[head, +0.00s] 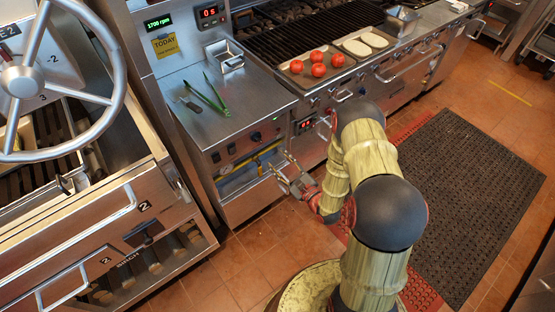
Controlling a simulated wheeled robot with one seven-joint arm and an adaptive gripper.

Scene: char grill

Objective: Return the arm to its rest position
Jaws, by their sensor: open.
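My gripper (291,182) is at the end of my bent arm, low in front of the steel counter unit. Its fingers are spread open and nothing shows between them. It is close to the front of the cabinet with the yellow bar, but I cannot tell whether it touches. My arm folds up and back from the gripper, over the floor in front of the cooking line.
The steel counter (225,100) holds green-handled tongs (214,94). A tray (293,75) with several tomatoes (318,57) sits by the grill (300,38). A large handwheel (22,80) stands left. A black floor mat (470,190) lies right; the tiled floor around it is clear.

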